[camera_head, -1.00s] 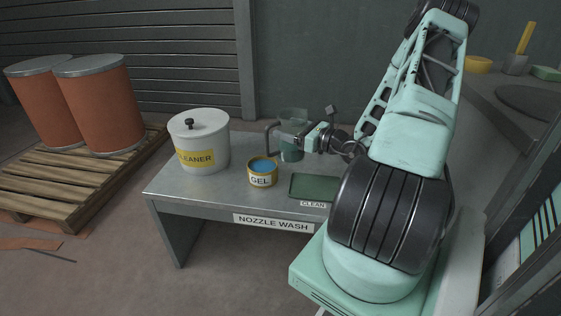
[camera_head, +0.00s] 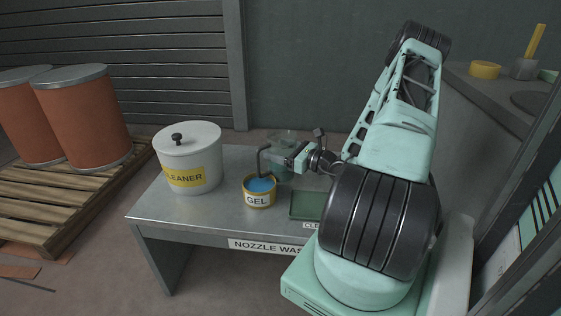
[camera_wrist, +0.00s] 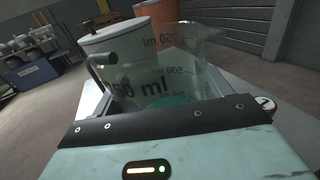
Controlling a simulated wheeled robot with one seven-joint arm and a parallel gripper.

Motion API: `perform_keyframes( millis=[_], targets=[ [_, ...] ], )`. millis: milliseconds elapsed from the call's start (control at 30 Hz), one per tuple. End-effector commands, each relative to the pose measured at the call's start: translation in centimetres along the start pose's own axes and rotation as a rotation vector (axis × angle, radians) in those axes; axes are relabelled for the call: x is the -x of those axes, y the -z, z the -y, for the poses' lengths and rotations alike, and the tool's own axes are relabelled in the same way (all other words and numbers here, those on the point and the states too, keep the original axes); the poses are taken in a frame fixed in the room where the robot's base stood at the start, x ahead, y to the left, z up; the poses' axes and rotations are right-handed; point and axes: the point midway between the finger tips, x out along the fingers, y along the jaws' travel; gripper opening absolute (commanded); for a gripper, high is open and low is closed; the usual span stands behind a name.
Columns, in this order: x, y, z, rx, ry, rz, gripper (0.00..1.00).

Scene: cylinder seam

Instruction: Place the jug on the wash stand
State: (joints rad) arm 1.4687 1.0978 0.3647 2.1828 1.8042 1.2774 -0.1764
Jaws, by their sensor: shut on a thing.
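The jug (camera_head: 286,137) is a clear measuring jug with a dark handle and a little green liquid low in it; its ml marks show in the wrist view (camera_wrist: 190,72). My gripper (camera_head: 284,162) is shut on the jug's side, and the jug looks upright. The wash stand (camera_head: 190,213) is a grey metal table labelled NOZZLE WASH. The jug is at the stand's back part, behind the gel tin (camera_head: 259,199). Its base is partly hidden by my gripper and the tin, so I cannot tell whether it touches the top.
A white lidded cleaner bucket (camera_head: 190,157) stands at the left of the top. A green tray (camera_head: 307,205), marked with a partly hidden label, lies right of the tin. Orange drums (camera_head: 85,115) stand on a pallet at left. The stand's front left top is clear.

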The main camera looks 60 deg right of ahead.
Motion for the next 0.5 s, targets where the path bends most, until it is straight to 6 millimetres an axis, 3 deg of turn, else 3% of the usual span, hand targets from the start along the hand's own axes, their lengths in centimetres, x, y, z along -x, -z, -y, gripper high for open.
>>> perform_keyframes(
  millis=[167, 500],
  targets=[
    [0.0, 2.8, 0.0, -0.001, -0.001, 0.001, 0.36],
    [0.0, 3.0, 0.0, 0.0, 0.0, 0.002, 0.36]
  ],
)
